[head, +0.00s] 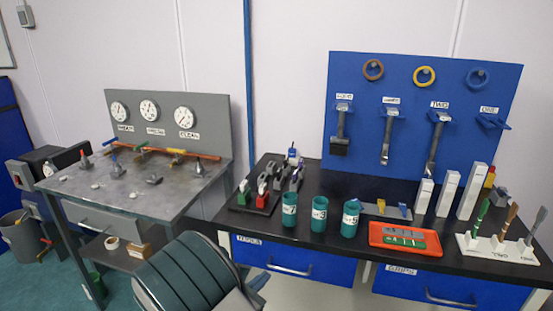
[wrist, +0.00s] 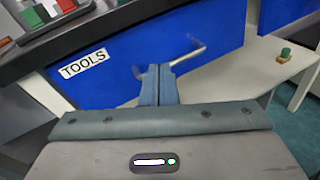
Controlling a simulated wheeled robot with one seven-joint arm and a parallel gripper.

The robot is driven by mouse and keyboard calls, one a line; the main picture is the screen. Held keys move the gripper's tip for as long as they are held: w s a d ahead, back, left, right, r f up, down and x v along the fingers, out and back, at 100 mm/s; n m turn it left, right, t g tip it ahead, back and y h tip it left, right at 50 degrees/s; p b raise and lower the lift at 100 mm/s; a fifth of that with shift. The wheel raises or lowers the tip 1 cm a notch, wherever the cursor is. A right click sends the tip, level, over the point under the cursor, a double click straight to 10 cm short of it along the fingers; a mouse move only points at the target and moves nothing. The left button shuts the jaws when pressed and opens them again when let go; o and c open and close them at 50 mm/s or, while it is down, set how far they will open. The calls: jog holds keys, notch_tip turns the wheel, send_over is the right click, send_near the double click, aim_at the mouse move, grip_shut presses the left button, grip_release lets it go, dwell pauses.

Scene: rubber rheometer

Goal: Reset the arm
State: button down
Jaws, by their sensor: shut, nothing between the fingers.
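My gripper (wrist: 160,72) shows in the wrist view with its two blue-grey fingers together and nothing between them. It is in front of the blue drawer (wrist: 105,68) labelled TOOLS, under the dark bench top. Whether the fingertips touch the drawer front or its handle (wrist: 188,57), I cannot tell. In the head view a dark green-grey part of my arm (head: 190,277) shows at the bottom, in front of the bench; the fingers are not clear there.
The black bench (head: 270,225) carries green cups (head: 319,214), an orange tray (head: 405,239), white blocks (head: 447,194) and a tool stand (head: 500,248). A blue tool board (head: 400,75) stands behind. A grey gauge table (head: 130,185) is at left, with a bin (head: 20,237) beside it.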

jog(key=s+d+r+m+g+p, duration=0.1)
jog(key=s+d+r+m+g, duration=0.5)
jog(key=d, duration=0.3)
jog(key=s+d+r+m+g+p, duration=0.25)
jog(key=d+r+m+g, duration=0.25)
jog(key=d+m, duration=0.35)
jog(key=s+d+r+m+y+p, duration=0.2)
jog(key=s+r+m+y, duration=0.7)
jog(key=s+m, duration=0.3)
jog(key=shift+s+d+r+y, duration=0.15)
jog(key=shift+s+r+y, duration=0.15)
jog(key=shift+s+r, duration=0.6)
jog(key=shift+m, duration=0.25)
